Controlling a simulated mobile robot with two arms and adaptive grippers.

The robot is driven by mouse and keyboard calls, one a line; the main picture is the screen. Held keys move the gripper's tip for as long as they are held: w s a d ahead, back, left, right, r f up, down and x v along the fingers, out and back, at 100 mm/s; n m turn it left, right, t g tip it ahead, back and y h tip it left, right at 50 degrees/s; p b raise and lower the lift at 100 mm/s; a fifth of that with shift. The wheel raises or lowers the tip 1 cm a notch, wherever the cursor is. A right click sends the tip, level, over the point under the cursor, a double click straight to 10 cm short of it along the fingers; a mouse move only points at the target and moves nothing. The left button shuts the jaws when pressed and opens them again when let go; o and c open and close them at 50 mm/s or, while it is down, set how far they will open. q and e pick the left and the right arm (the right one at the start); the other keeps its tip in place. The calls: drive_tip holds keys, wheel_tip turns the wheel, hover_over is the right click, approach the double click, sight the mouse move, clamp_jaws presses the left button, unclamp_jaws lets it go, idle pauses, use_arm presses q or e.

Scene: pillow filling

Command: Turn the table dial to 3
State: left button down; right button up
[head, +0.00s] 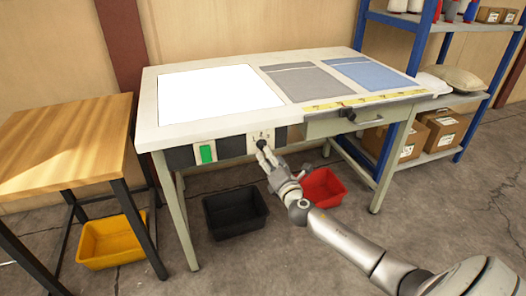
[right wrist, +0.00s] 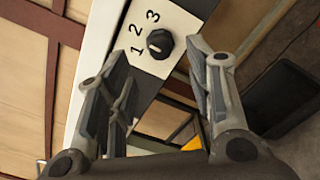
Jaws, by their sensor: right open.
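The table dial (right wrist: 159,42) is a round black knob on a white plate (right wrist: 170,65) marked 1, 2 and 3. In the right wrist view a pale mark on the knob appears to face the 1. In the head view the plate (head: 256,135) is on the table's front edge, right of a green switch. My right gripper (head: 265,149) is open, its fingers pointing at the plate. In the right wrist view the knob lies between and beyond the two fingertips; contact cannot be told. My left gripper is out of view.
The worktable (head: 215,129) carries a white lit panel, a grey cloth (head: 308,82) and a blue cloth (head: 370,72). Black (head: 235,212), red (head: 322,188) and yellow (head: 110,240) bins stand on the floor. A wooden table (head: 60,140) is at left, a blue shelf (head: 425,40) at right.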

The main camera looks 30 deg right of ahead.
sight(263, 146)
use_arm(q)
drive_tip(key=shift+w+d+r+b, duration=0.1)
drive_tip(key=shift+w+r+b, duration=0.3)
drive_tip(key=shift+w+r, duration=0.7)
use_arm(e)
drive_tip(key=x, duration=0.6)
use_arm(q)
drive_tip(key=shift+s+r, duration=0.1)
use_arm(e)
drive_tip(key=shift+w, duration=0.1)
drive_tip(key=c, duration=1.1)
drive_tip(key=shift+o, duration=0.2)
